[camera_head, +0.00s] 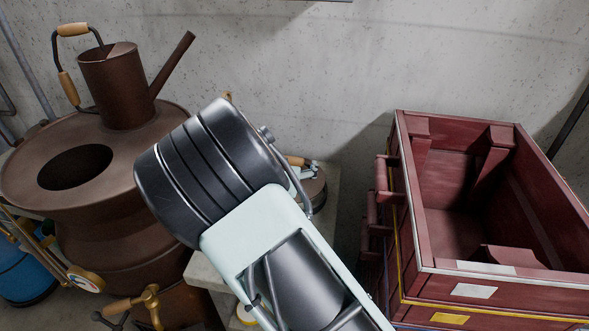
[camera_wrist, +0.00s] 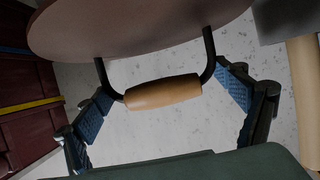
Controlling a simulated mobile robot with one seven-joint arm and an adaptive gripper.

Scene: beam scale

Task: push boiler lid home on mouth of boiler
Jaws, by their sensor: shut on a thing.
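The boiler (camera_head: 110,225) is a large brown vessel at the left of the head view. Its round mouth (camera_head: 75,167) is open and dark, with nothing over it. The boiler lid (camera_wrist: 140,28) is a brown disc at the top of the wrist view. It has a black wire handle with a wooden grip (camera_wrist: 163,92). My gripper (camera_wrist: 166,90) has its blue-padded fingers on either side of that handle, holding it. In the head view my arm covers my gripper, and I cannot clearly make out the held lid there.
A brown spouted can (camera_head: 122,88) with a wooden-gripped handle stands on the boiler top, behind the mouth. Dark red crates (camera_head: 410,205) stand at the right. A pale bench (camera_head: 205,272) lies beneath my arm. A blue vessel (camera_head: 25,275) and brass fittings (camera_head: 85,280) flank the boiler.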

